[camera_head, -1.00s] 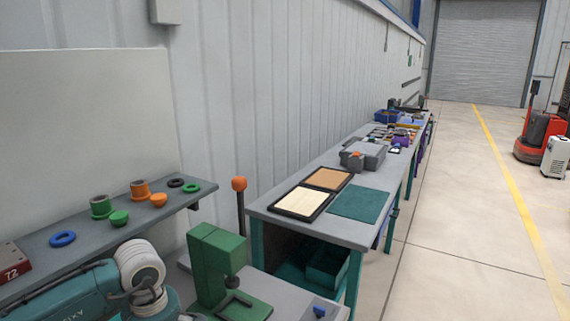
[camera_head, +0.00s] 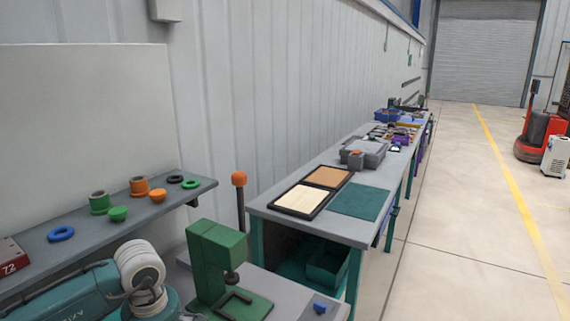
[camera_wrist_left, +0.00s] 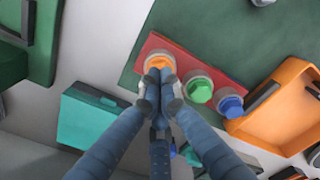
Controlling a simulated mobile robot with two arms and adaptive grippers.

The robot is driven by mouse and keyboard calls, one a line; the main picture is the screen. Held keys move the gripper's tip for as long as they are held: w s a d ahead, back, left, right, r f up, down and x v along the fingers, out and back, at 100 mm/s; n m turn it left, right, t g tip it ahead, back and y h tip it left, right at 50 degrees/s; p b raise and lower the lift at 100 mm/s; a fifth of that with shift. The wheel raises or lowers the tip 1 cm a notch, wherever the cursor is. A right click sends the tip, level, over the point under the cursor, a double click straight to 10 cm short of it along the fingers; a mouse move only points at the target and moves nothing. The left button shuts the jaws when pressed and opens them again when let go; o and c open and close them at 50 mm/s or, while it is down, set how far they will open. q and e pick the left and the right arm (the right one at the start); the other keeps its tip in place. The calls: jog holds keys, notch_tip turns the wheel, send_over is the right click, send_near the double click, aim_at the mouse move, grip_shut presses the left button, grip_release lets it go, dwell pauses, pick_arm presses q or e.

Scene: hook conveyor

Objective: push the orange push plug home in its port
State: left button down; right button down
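In the left wrist view the orange push plug (camera_wrist_left: 158,63) sits in a round grey port at the upper left end of a red block (camera_wrist_left: 215,72). My left gripper (camera_wrist_left: 161,79) has its fingertips together right at the lower edge of the orange plug. They look shut with nothing between them, and they hide part of the plug and its port. Whether they touch the plug, and how deep it sits, I cannot tell. My right gripper is in neither view.
A green plug (camera_wrist_left: 199,91) and a blue plug (camera_wrist_left: 230,104) sit beside it in the block. An orange tray (camera_wrist_left: 285,128) lies to the right, a teal box (camera_wrist_left: 85,118) to the left. In the head view a green press (camera_head: 217,262) stands near my arm.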

pick_arm(q)
jog(key=shift+r+p, duration=1.7)
jog(key=shift+r, duration=1.8)
